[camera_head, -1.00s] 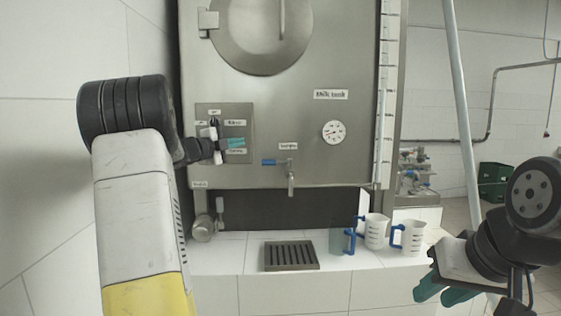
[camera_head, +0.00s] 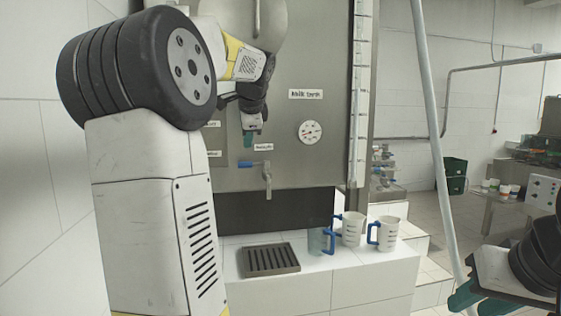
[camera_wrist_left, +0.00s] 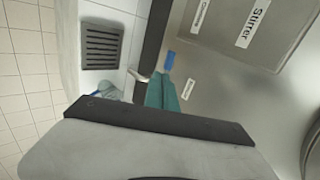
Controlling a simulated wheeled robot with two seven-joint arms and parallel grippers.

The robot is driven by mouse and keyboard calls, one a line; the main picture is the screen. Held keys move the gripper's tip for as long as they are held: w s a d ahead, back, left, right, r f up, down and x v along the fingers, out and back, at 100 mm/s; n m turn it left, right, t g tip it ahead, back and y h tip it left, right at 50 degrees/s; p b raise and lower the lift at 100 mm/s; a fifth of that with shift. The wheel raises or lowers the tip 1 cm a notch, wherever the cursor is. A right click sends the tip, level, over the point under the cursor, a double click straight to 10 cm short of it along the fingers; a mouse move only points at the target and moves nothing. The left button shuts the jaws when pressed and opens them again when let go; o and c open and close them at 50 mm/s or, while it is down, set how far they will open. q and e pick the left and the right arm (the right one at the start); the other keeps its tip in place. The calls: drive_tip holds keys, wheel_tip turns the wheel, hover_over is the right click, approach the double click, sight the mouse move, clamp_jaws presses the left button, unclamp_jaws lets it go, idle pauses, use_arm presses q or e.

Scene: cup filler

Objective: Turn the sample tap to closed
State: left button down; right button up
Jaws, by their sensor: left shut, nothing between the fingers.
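The sample tap (camera_head: 267,178) is a metal spout on the front of the steel milk tank, under a small label. Its blue lever (camera_head: 248,164) points left, roughly level. My left gripper (camera_head: 249,138) is shut and empty, its teal fingertips just above the lever, apparently apart from it. In the left wrist view the teal fingers (camera_wrist_left: 163,92) are together, and the blue lever (camera_wrist_left: 169,61) shows just beyond their tips. The tap body is partly hidden there. My right gripper (camera_head: 481,300) is at the lower right, its teal fingers apart, far from the tap.
A dark drain grate (camera_head: 270,259) lies on the white tiled ledge below the tap. Measuring jugs with blue handles (camera_head: 350,229) stand to its right. A round gauge (camera_head: 311,132) is on the tank. A pale pole (camera_head: 431,120) stands right of the tank.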

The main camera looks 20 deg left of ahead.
sight(253, 164)
use_arm(q)
drive_tip(key=w+r+x, duration=0.1)
drive_tip(key=x, duration=1.1)
drive_tip(key=shift+w+a+f, duration=0.25)
drive_tip(key=shift+a+f, duration=0.05)
